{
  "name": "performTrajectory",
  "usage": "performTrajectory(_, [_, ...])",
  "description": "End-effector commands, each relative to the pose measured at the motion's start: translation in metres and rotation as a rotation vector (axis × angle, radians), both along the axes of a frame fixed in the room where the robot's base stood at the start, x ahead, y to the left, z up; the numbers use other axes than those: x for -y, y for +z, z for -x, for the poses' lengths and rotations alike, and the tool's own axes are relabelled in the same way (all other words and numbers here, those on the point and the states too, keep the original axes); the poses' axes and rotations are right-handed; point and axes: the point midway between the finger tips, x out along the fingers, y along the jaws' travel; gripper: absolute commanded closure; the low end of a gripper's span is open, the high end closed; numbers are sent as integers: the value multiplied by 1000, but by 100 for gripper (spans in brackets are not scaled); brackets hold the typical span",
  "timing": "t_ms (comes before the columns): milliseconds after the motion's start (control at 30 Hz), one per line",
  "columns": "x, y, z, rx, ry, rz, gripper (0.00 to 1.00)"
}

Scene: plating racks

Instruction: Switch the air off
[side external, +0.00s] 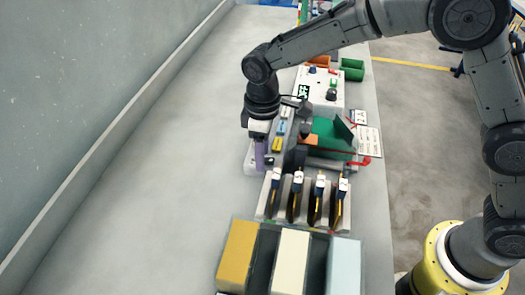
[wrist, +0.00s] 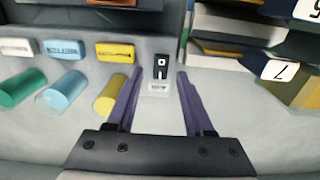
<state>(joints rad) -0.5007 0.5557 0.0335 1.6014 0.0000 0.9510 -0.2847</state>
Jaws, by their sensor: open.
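A small black switch (wrist: 160,65) with a pale lever stands on the grey panel in the wrist view, with a small white label (wrist: 159,87) just below it. The label's print is too small to read. My gripper (wrist: 160,76) is open, its two purple fingers on either side of the switch, with a gap on each side. Nothing is between the fingers except the switch area. In the side view my gripper (side external: 261,158) points down at the left edge of the workstation, and the switch cannot be made out there.
Left of the switch are yellow (wrist: 115,52), blue (wrist: 64,49) and white (wrist: 18,47) tags above coloured cylinders. Numbered boards (wrist: 240,35) fill the upper right. The side view shows a rack (side external: 306,202), coloured blocks (side external: 291,262) and a control box (side external: 322,88); the bench's left is clear.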

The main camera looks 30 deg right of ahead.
Motion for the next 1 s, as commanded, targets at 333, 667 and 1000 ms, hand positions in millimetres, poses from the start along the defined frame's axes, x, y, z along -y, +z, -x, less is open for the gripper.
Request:
performTrajectory(333, [0,0,0,0,0,0,100])
performTrajectory(667, [0,1,0,11,0,-12,100])
performTrajectory(1000, [4,2,6,160,-1,-167,100])
